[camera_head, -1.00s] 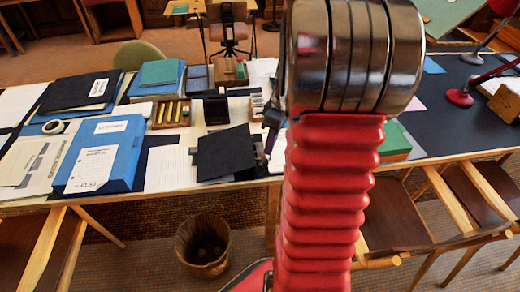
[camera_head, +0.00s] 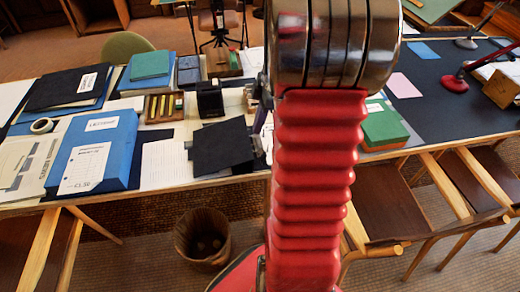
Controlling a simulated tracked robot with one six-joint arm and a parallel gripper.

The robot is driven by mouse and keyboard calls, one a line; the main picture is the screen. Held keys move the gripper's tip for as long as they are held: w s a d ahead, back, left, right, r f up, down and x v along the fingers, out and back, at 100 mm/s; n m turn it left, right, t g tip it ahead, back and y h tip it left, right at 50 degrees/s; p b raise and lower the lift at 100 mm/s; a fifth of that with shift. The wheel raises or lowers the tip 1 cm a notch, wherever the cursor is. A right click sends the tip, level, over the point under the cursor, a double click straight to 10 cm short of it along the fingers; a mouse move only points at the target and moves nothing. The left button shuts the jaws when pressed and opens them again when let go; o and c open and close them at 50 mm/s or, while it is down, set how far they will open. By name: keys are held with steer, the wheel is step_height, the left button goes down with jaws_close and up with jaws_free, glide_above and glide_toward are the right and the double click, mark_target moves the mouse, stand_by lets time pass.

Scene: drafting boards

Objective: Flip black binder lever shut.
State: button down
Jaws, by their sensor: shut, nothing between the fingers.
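The black binder (camera_head: 222,148) lies near the front edge of the long table, left of my arm. Its black cover looks raised or tilted. Small metallic parts (camera_head: 258,146) show at its right edge, but I cannot make out the lever's position. My arm covers the area just to the right. Only a small dark part of my gripper (camera_head: 264,92) shows at the arm's left edge, beyond the binder; it appears shut and empty, apart from the binder in the picture. The fingertips are mostly hidden.
A blue binder (camera_head: 100,150) and papers (camera_head: 164,163) lie left of the black binder. A wooden tray (camera_head: 163,107) and a black holder (camera_head: 210,98) stand behind. A green box (camera_head: 382,125) is right of my arm. A wastebasket (camera_head: 203,238) stands below the front edge.

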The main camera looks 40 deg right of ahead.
glide_above(263, 156)
steer(key=w+a, duration=0.2)
steer(key=a, duration=0.1)
steer(key=x, duration=0.3)
steer(key=d+x, duration=0.1)
steer(key=x, duration=0.2)
steer(key=s+d+x, duration=0.1)
steer(key=x, duration=0.2)
steer(key=shift+a+f, duration=0.1)
steer(key=shift+f, duration=0.15)
steer(key=shift+s+d+f, duration=0.45)
steer(key=shift+d+f, duration=0.15)
steer(key=shift+d, duration=0.1)
steer(key=shift+s+d+f, duration=0.45)
steer(key=shift+d+f, duration=0.15)
steer(key=shift+d, duration=0.15)
steer(key=shift+a, duration=0.45)
steer(key=shift+d, duration=0.55)
steer(key=shift+s, duration=0.1)
